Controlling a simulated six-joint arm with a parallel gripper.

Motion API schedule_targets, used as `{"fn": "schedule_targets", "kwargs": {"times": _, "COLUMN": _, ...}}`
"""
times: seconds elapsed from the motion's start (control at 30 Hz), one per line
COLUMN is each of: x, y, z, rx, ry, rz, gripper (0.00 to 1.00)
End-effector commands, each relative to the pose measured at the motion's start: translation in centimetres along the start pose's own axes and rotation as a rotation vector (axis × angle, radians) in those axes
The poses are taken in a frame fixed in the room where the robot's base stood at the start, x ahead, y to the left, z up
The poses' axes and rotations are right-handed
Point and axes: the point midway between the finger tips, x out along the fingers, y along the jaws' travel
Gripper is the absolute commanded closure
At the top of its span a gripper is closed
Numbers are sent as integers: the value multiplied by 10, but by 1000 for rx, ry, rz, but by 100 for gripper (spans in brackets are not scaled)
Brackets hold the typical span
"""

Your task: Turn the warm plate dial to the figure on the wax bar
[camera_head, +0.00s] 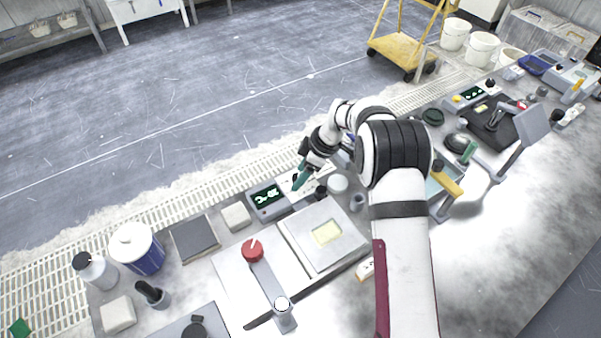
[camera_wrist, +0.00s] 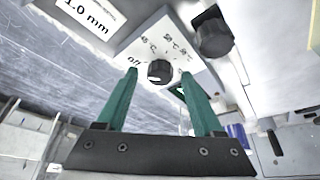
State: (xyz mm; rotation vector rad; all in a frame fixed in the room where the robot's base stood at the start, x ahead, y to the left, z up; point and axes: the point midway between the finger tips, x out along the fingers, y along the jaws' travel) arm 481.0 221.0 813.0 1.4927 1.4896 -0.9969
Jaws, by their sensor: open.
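The dial (camera_wrist: 159,71) is a black ribbed knob on a white panel (camera_wrist: 185,48) in the wrist view. "Off" and several °C marks surround it, two seeming to read 45 and 50. I cannot tell which mark it points to. My gripper (camera_wrist: 158,78) is open, its teal fingers on either side of the knob, with no clear contact.
A red knob (camera_head: 252,250), a small marked white piece (camera_head: 365,269) and a white-lidded blue jar (camera_head: 137,248) are nearby on the crowded bench.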

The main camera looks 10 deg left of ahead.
Motion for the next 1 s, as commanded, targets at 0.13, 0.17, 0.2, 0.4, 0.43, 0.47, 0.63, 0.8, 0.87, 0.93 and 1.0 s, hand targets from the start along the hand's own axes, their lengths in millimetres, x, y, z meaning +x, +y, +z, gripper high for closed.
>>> {"fn": "schedule_targets", "kwargs": {"times": 0.13, "x": 4, "y": 0, "z": 0, "rx": 1, "ry": 0, "rz": 0, "gripper": 31}}
{"fn": "schedule_targets", "kwargs": {"times": 0.17, "x": 4, "y": 0, "z": 0, "rx": 1, "ry": 0, "rz": 0, "gripper": 31}}
{"fn": "schedule_targets", "kwargs": {"times": 0.2, "x": 4, "y": 0, "z": 0, "rx": 1, "ry": 0, "rz": 0, "gripper": 31}}
{"fn": "schedule_targets", "kwargs": {"times": 0.4, "x": 4, "y": 0, "z": 0, "rx": 1, "ry": 0, "rz": 0, "gripper": 49}}
{"fn": "schedule_targets", "kwargs": {"times": 0.43, "x": 4, "y": 0, "z": 0, "rx": 1, "ry": 0, "rz": 0, "gripper": 55}}
{"fn": "schedule_targets", "kwargs": {"times": 0.47, "x": 4, "y": 0, "z": 0, "rx": 1, "ry": 0, "rz": 0, "gripper": 60}}
{"fn": "schedule_targets", "kwargs": {"times": 0.63, "x": 4, "y": 0, "z": 0, "rx": 1, "ry": 0, "rz": 0, "gripper": 91}}
{"fn": "schedule_targets", "kwargs": {"times": 0.8, "x": 4, "y": 0, "z": 0, "rx": 1, "ry": 0, "rz": 0, "gripper": 100}}
{"fn": "schedule_targets", "kwargs": {"times": 0.87, "x": 4, "y": 0, "z": 0, "rx": 2, "ry": 0, "rz": 0, "gripper": 100}}
{"fn": "schedule_targets", "kwargs": {"times": 0.93, "x": 4, "y": 0, "z": 0, "rx": 8, "ry": 0, "rz": 2, "gripper": 100}}
{"fn": "schedule_targets", "kwargs": {"times": 1.0, "x": 4, "y": -1, "z": 0, "rx": 21, "ry": 0, "rz": 6, "gripper": 100}}
